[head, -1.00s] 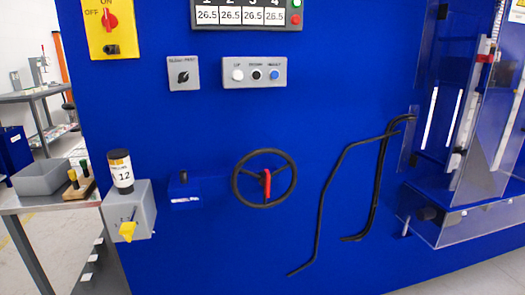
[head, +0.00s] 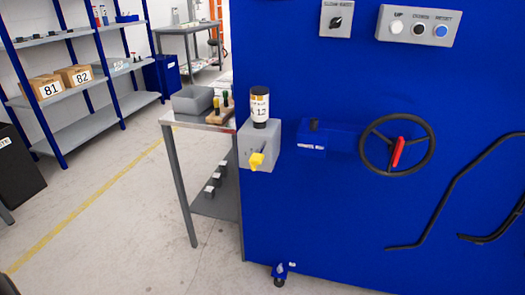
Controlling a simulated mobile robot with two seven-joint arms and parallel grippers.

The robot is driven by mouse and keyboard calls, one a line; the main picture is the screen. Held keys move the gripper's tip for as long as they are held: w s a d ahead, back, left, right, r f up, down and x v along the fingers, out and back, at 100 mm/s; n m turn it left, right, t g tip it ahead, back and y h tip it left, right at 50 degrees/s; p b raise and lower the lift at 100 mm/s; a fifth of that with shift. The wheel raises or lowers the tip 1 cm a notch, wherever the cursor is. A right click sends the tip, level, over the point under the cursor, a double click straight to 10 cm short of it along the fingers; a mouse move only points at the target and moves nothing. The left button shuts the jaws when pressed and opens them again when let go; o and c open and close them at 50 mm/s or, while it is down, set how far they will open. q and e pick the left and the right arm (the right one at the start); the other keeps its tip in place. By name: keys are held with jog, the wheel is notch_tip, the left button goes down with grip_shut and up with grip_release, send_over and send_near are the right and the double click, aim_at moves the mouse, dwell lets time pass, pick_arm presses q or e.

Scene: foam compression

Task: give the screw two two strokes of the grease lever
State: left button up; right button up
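A grey box (head: 255,152) with a yellow lever (head: 256,161) on its front is fixed to the left edge of the blue machine. A dark and white cartridge (head: 260,106) labelled 12 stands upright on top of it. No label on the box can be read clearly. Neither of my grippers shows in the head view.
The blue machine panel carries a black handwheel (head: 372,158) with a red handle, a button box (head: 419,25) and bent black hoses. Left of it a small table (head: 188,121) holds a grey bin (head: 193,99) and a wooden block (head: 219,118). Shelves (head: 70,123) stand far left. The floor (head: 110,235) between is open.

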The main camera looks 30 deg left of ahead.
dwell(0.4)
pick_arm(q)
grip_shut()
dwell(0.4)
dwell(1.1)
